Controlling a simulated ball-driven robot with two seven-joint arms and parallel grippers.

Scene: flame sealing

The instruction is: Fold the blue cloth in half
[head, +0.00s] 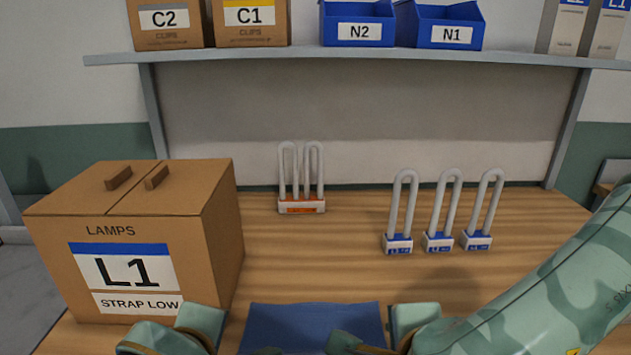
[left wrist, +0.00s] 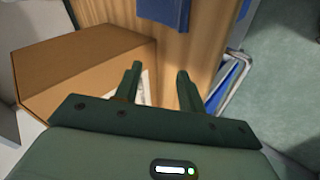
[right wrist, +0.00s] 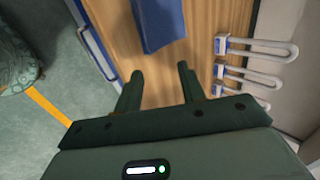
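The blue cloth (head: 315,325) lies on the wooden table at the front edge of the head view, its lower part cut off by the frame. It looks flat there. My left gripper (left wrist: 157,85) is open and empty, with the cloth (left wrist: 165,12) ahead of its fingertips at the top of the left wrist view. My right gripper (right wrist: 160,80) is open and empty, with the cloth (right wrist: 160,22) beyond its fingertips. In the head view both grippers are partly cut off at the bottom, one on each side of the cloth.
A cardboard box marked L1 (head: 125,285) stands left of the cloth, close to my left gripper. Several U-shaped lamps (head: 398,215) stand upright behind, including an orange-based one (head: 302,205). A shelf (head: 300,53) with boxes and blue bins spans the back. The table between is clear.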

